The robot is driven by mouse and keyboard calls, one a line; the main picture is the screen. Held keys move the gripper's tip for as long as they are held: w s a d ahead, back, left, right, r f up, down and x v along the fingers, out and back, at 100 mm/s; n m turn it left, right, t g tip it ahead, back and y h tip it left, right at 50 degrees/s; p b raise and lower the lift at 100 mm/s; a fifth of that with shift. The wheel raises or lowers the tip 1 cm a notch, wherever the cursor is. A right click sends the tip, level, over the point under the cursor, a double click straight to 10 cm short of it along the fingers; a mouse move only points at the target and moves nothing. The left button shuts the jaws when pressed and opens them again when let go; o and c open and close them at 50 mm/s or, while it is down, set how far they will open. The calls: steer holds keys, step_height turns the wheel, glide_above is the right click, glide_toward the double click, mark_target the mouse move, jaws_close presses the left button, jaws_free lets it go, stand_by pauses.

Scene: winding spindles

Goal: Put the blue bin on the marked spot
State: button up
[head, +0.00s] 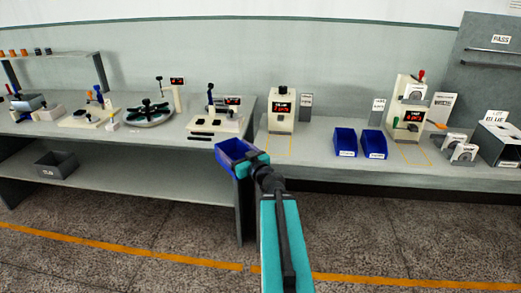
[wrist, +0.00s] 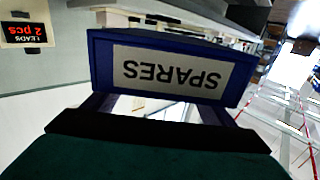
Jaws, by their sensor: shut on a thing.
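My gripper (head: 246,164) is shut on a blue bin (head: 234,151), held in the air in front of the gap between the two benches. In the wrist view the bin (wrist: 172,68) fills the upper middle, and its white label reads SPARES upside down. A yellow outline (head: 278,147) is marked on the right bench, in front of a white device, and is empty. Another yellow outline (head: 414,156) lies further right, also with no bin in it. Two more blue bins (head: 345,141) (head: 374,143) stand side by side between the outlines.
A white device with a red display (head: 281,111) stands behind the left outline, and a taller one (head: 407,108) is behind the right outline. The left bench (head: 160,138) carries winding fixtures. A grey bin (head: 56,165) sits on its lower shelf.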

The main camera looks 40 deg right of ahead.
steer(key=w+a+f+n+g+y, duration=0.1)
steer(key=w+a+n+y, duration=0.15)
steer(key=a+y, duration=0.45)
steer(key=w+a+n+y, duration=0.1)
steer(key=a+n+y, duration=0.25)
steer(key=a, duration=0.65)
steer(key=s+a+f+n+g+y, duration=0.1)
steer(key=a+f+n+g+y, duration=0.2)
steer(key=a, duration=0.5)
steer(key=s+a+f+n+g+y, duration=0.1)
steer(key=a+f+n+g+y, duration=0.2)
steer(key=a, duration=0.5)
steer(key=shift+s+n+y, duration=0.4)
steer(key=shift+n+y, duration=0.1)
steer(key=shift+y, duration=0.25)
